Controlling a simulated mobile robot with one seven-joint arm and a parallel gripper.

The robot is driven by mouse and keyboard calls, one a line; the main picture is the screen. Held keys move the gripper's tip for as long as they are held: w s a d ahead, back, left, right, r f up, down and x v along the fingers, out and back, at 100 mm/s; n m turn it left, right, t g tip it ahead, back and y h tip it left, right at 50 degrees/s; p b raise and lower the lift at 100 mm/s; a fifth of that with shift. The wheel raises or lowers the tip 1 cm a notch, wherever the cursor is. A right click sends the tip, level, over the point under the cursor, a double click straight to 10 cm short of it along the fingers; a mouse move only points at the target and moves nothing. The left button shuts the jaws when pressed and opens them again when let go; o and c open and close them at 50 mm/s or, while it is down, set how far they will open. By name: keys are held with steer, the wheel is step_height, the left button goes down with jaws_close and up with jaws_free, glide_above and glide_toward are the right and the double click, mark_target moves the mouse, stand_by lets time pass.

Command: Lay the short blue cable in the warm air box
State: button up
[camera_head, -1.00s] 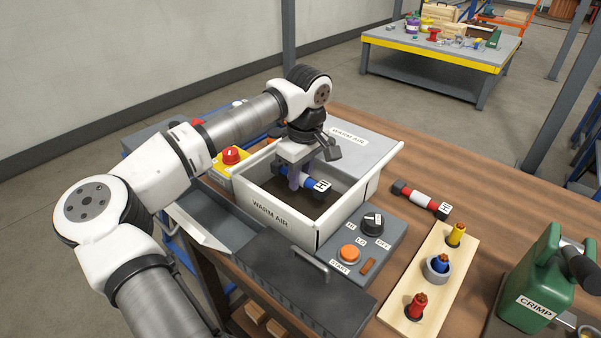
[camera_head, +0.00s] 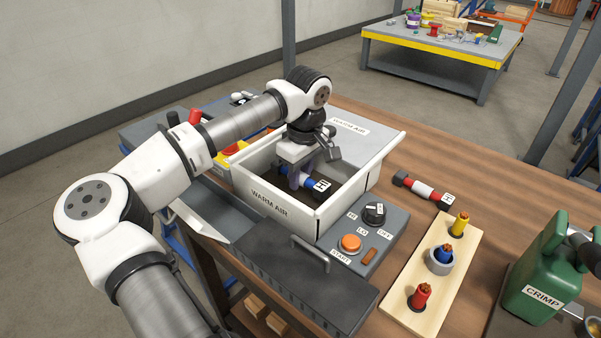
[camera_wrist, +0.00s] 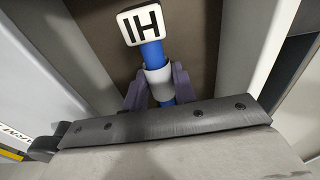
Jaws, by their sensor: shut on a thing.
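The short blue cable (camera_head: 316,185) has a white sleeve in its middle and a white tag marked "HI" at one end. My gripper (camera_head: 299,178) is shut on it at the white sleeve; the wrist view shows the cable (camera_wrist: 152,55) between the purple fingers of the gripper (camera_wrist: 158,88). The warm air box (camera_head: 268,200) is a white, open-topped box labelled "WARM AIR". The gripper and cable are down inside its walls, over the dark floor. Whether the cable touches the floor I cannot tell.
A red cable (camera_head: 424,190) with a white sleeve and "HI" tag lies on the bench right of the box. A control panel with an orange START button (camera_head: 349,243) and a knob (camera_head: 375,213) is in front. A wooden block with colored plugs (camera_head: 411,298) and a green crimp tool (camera_head: 541,270) stand right.

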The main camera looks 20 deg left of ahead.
steer(key=shift+f+b, duration=0.6)
steer(key=shift+f, duration=0.35)
steer(key=o, duration=0.9)
steer(key=shift+o, duration=0.2)
step_height(320, 180, up, 14)
steer(key=d, duration=0.1)
steer(key=shift+s, duration=0.2)
steer(key=shift+f, duration=0.15)
